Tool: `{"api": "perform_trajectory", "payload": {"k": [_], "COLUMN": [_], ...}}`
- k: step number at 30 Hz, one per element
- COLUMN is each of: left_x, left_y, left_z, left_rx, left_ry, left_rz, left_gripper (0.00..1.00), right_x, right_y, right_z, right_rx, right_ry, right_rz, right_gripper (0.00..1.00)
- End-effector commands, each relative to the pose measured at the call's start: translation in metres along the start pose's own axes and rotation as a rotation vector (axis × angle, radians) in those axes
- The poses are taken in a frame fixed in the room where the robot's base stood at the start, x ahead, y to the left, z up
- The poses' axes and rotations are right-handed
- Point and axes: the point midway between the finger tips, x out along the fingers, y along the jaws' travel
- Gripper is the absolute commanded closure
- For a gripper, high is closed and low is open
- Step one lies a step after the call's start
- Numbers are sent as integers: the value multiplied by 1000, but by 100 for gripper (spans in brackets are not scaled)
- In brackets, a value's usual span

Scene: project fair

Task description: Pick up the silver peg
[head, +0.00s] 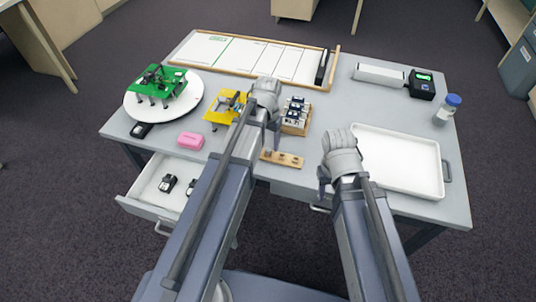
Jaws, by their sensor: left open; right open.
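A small wooden peg strip (288,160) lies near the table's front edge, between my two arms. Small dark or metallic pieces sit on it. They are too small for me to tell which one is the silver peg. My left gripper (274,130) hangs above the table just behind the strip and is mostly hidden by its own arm. My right gripper (323,190) is to the right of the strip, near the front edge and left of the white tray. Both grippers are open, and I see nothing held in either.
The white tray (437,190) fills the right front. A wooden rack (303,130) of dark items stands behind the strip. A yellow stand (221,105), pink block (190,140) and round white turntable (190,106) are left. A bottle (447,108) stands far right. The left drawer (143,192) is open.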

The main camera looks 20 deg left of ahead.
Motion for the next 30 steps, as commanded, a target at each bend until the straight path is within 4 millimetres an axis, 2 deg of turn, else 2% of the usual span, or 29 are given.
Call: {"api": "perform_trajectory", "payload": {"k": [1, 5, 14, 30], "left_x": [14, 27, 27, 27], "left_y": [1, 0, 0, 0], "left_z": [0, 0, 0, 0], "left_rx": [0, 0, 0, 0], "left_ry": [0, 0, 0, 0], "left_rz": [0, 0, 0, 0], "left_gripper": [37, 37, 37, 96], "right_x": [14, 27, 27, 27], "right_y": [-1, -3, -3, -3], "right_z": [-1, -2, -2, -2], "right_rx": [0, 0, 0, 0], "right_ry": [0, 0, 0, 0], "right_rz": [0, 0, 0, 0], "right_gripper": [50, 50, 50, 50]}}
